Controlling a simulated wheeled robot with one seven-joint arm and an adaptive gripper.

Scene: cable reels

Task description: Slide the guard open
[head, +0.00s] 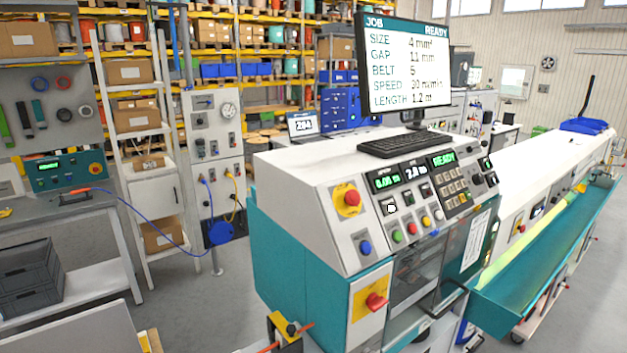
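The teal and white machine (325,215) stands in the middle of the head view. A see-through grey panel, which looks like the guard (418,272), covers the front opening below the sloped control panel. A dark bar handle (447,303) sits low on that front. The guard looks closed, but its edges are hard to make out. My gripper is not in view.
A red rotary switch (376,301) on a yellow plate is left of the guard. A red stop button (351,198) is above it. A teal trough (545,265) juts out at right. A workbench (60,208) stands at left, with open floor between.

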